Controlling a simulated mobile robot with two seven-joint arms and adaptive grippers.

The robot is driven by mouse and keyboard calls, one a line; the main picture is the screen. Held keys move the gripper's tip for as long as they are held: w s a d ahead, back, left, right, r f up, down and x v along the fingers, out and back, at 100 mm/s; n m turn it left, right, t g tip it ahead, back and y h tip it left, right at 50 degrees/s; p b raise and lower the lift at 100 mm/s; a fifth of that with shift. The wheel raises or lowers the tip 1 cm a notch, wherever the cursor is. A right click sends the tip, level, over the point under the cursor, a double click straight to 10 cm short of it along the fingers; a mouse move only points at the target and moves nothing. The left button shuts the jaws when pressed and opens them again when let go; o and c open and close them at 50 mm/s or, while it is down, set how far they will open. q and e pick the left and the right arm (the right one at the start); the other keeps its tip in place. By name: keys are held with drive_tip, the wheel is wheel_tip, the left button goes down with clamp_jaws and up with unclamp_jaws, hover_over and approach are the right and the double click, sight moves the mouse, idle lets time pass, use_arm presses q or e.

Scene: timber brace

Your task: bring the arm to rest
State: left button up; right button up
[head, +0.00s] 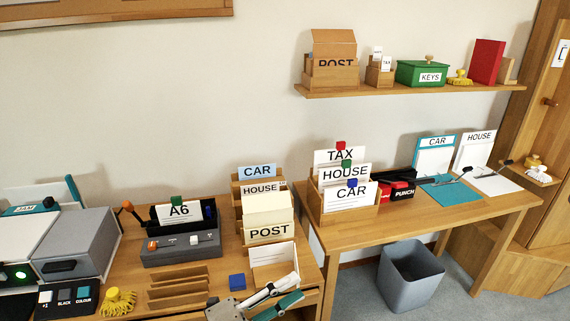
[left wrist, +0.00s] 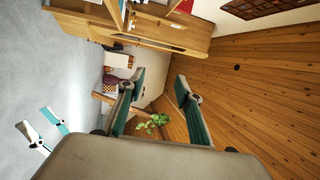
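My left gripper (head: 297,287) is at the bottom of the head view, in front of the desk's right part. Its two fingers are apart with nothing between them. They also stand apart in the left wrist view (left wrist: 158,90), empty, with the room behind them. My right gripper is out of the head view. In the left wrist view two separate white and teal fingers, which look like my right gripper (left wrist: 44,128), show at the left over the grey floor, with nothing visible between them.
The blue block (head: 237,282) and letter rack (head: 273,256) are close to my left gripper on the desk. A grey bin (head: 411,276) stands on the floor under the right table (head: 400,219). A shelf (head: 420,89) hangs above. A plant (left wrist: 152,122) shows farther off.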

use_arm(q)
drive_tip(key=s+a+f+n+t+y, duration=0.2)
drive_tip(key=a+f+n+t+y, duration=0.3)
drive_tip(key=a+f+n+y, duration=0.9)
drive_tip(key=s+a+f+n+g, duration=0.3)
drive_tip(key=s+a+f+n, duration=0.4)
drive_tip(key=s+f+n, duration=0.4)
drive_tip(key=shift+s+g+y, duration=0.3)
drive_tip(key=shift+s+g, duration=0.05)
drive_tip(key=shift+g, duration=0.05)
